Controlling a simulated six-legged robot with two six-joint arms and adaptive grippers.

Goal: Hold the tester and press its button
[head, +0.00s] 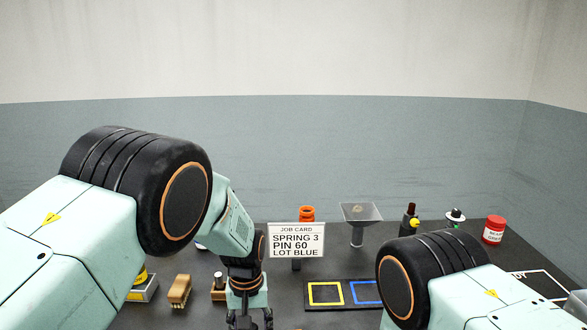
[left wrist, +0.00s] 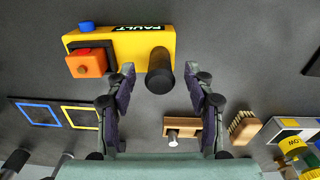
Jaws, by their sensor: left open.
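The tester appears to be the yellow box marked FAULT (left wrist: 130,46) in the left wrist view. In the head view my left gripper (head: 249,320) shows at the bottom edge, and the tester is out of frame. My right gripper is not in view; only my right arm shows.
A job card (head: 296,240) stands mid-table, with yellow (head: 325,283) and blue (head: 353,291) squares on a black mat. A brush (head: 179,291) and a wooden block (left wrist: 181,127) lie nearby.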

